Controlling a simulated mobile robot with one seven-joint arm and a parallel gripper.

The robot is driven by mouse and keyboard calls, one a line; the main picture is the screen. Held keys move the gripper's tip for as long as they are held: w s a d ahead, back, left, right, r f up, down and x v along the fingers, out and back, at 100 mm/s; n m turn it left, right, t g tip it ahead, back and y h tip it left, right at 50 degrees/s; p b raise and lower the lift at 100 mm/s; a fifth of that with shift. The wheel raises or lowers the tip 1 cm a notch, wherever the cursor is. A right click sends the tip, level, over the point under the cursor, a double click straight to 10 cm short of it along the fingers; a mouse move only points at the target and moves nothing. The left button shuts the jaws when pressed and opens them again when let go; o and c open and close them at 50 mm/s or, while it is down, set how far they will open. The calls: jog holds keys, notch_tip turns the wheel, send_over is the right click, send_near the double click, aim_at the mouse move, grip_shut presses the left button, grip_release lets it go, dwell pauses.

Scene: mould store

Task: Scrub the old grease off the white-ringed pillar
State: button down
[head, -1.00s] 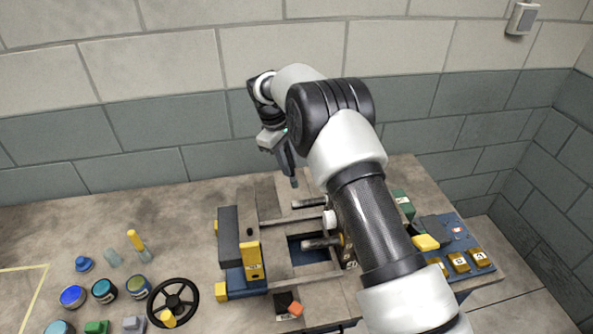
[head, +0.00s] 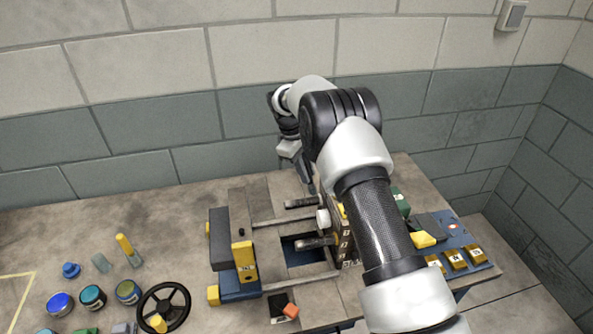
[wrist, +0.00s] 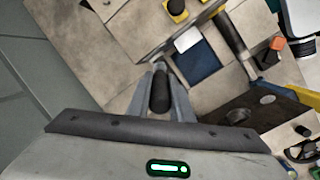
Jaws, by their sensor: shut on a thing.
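Two dark-ended guide pillars stick out leftward from the mould block on the right of the press: the upper pillar (head: 302,202) and the lower pillar (head: 317,243). A white round part (head: 323,220) sits between them. I cannot make out a white ring on either pillar, nor the grease. My gripper (head: 311,187) hangs just above and behind the upper pillar's end; contact cannot be told. In the wrist view my gripper (wrist: 160,70) is shut on a dark cylindrical tool (wrist: 160,95). Its working end is hidden.
The press has pale bars (head: 290,283) and a yellow block (head: 243,255) at left. A handwheel (head: 163,306), several jars (head: 93,297) and a yellow-topped bottle (head: 128,248) stand left. A blue panel (head: 484,262) lies right. The bench's back left is clear.

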jog(key=s+a+r+p, duration=0.2)
jog(key=a+r, duration=0.1)
jog(key=a, duration=0.4)
jog(key=shift+a, duration=0.4)
